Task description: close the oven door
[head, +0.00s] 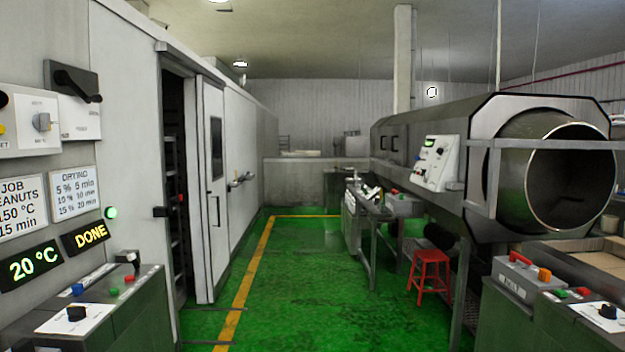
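The oven door (214,190) is a pale panel with a dark narrow window and a vertical handle (217,210). It stands partly open on the left side of the head view. The dark oven opening (174,190) shows to its left, with rack shelves inside. The white oven body (125,150) runs along the left wall. My gripper is not in view, so its place relative to the door cannot be told.
A green floor aisle (295,265) with a yellow line (250,285) is clear ahead. Control cabinets stand at the near left (90,310) and near right (545,310). A large rotary drum (515,170) and a red stool (430,268) are on the right. A display (86,235) reads DONE.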

